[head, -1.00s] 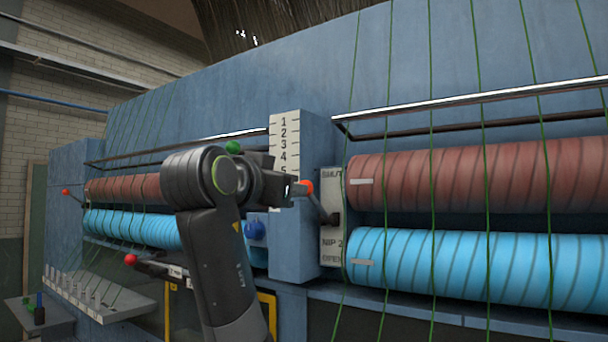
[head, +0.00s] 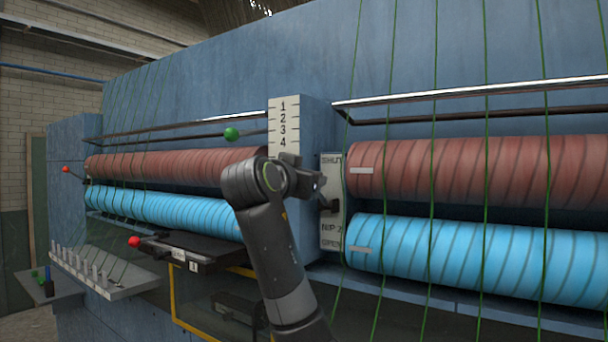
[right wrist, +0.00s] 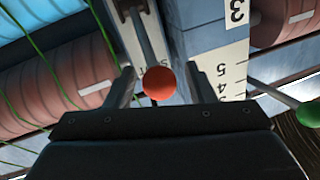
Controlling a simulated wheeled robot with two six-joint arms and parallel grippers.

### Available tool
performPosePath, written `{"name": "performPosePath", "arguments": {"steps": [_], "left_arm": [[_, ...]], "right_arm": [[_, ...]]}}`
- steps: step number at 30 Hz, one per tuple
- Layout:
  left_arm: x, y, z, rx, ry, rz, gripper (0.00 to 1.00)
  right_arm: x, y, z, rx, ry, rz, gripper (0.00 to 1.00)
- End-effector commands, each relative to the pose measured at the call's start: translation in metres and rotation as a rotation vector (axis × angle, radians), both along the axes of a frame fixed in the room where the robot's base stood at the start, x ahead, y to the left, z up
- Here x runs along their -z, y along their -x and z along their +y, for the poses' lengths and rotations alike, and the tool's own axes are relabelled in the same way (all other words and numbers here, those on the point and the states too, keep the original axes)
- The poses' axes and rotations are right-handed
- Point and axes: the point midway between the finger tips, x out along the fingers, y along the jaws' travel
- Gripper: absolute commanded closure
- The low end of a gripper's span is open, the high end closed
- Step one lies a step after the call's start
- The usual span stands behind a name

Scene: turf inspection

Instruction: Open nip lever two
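The nip 2 plate (head: 331,236) is pale, marked SHUT at its top and OPEN at its bottom, left of the right-hand rollers. Its lever ends in a red ball knob (right wrist: 159,82); in the right wrist view the knob lies by the SHUT lettering. My right gripper (head: 316,187) is in front of the plate and hides the knob in the head view. In the right wrist view the right gripper (right wrist: 161,72) has its fingers apart, one each side of the knob, with gaps showing. My left gripper is not in view.
A numbered scale (head: 284,120) on a blue post stands just left of the plate. A green ball handle (head: 231,134) sticks out further left. Red rollers (head: 480,172) and blue rollers (head: 480,262) carry green strands. Another red knob (head: 134,242) is lower left.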

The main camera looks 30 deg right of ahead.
Motion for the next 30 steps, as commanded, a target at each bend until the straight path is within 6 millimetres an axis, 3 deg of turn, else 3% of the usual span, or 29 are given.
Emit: {"name": "performPosePath", "arguments": {"steps": [1,11,20,30], "left_arm": [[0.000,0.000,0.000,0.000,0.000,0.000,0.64],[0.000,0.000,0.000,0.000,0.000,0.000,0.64],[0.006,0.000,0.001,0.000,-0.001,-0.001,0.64],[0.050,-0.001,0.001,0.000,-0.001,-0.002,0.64]], "right_arm": [[0.000,0.000,0.000,0.000,0.000,0.000,0.58],[0.000,0.000,0.000,0.000,0.000,0.000,1.00],[0.003,0.001,0.001,0.000,0.012,-0.006,1.00],[0.023,0.004,0.000,0.001,0.137,-0.058,1.00]]}}
